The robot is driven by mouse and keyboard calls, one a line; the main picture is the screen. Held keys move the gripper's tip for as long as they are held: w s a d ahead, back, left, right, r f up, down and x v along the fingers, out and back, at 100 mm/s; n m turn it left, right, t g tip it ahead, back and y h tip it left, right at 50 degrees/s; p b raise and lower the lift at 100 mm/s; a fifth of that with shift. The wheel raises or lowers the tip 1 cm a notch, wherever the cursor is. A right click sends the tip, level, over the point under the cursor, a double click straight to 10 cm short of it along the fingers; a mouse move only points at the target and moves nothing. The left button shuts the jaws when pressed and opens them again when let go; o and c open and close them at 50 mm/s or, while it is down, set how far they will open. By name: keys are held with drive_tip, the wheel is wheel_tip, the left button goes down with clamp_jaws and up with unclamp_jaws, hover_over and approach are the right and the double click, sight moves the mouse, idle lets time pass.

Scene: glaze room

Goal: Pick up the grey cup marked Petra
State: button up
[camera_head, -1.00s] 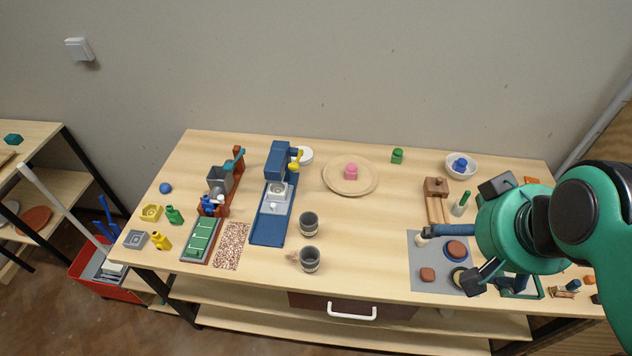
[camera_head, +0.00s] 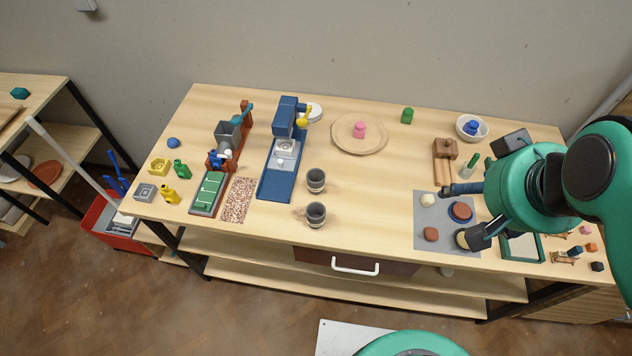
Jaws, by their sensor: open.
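Two grey cups stand upright on the table, one behind the other, right of the blue machine. The rear cup (camera_head: 316,180) and the front cup (camera_head: 316,214) each have a pale band. Any name on them is too small to read, so I cannot tell which is marked Petra. A small tan piece lies at the left side of the front cup, perhaps its handle. My gripper (camera_head: 452,213) is open and empty over the grey mat at the right, well apart from both cups.
The blue machine (camera_head: 283,164) stands left of the cups, with a speckled mat (camera_head: 240,200) beyond it. A round wooden plate (camera_head: 345,146) lies behind them. The grey mat (camera_head: 421,238) holds several small pieces. Table between cups and grey mat is clear.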

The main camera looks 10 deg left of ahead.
drive_tip(key=shift+w, duration=0.1)
drive_tip(key=m+g+p, duration=0.1)
drive_tip(key=g+p, duration=0.2)
drive_tip(key=g, duration=0.3)
hover_over(316, 169)
drive_tip(key=s, duration=0.2)
wheel_tip(316, 169, down, 22)
drive_tip(key=f, duration=0.1)
drive_tip(key=shift+s+d+r+y, duration=0.2)
drive_tip(key=shift+d+r+y, duration=0.1)
drive_tip(key=shift+d, duration=0.15)
drive_tip(key=shift+f, duration=0.2)
wheel_tip(316, 169, down, 8)
drive_tip(key=b, duration=0.1)
drive_tip(key=shift+a+f, duration=0.15)
drive_tip(key=shift+a, duration=0.05)
drive_tip(key=shift+f+b, duration=0.1)
drive_tip(key=shift+b, duration=0.2)
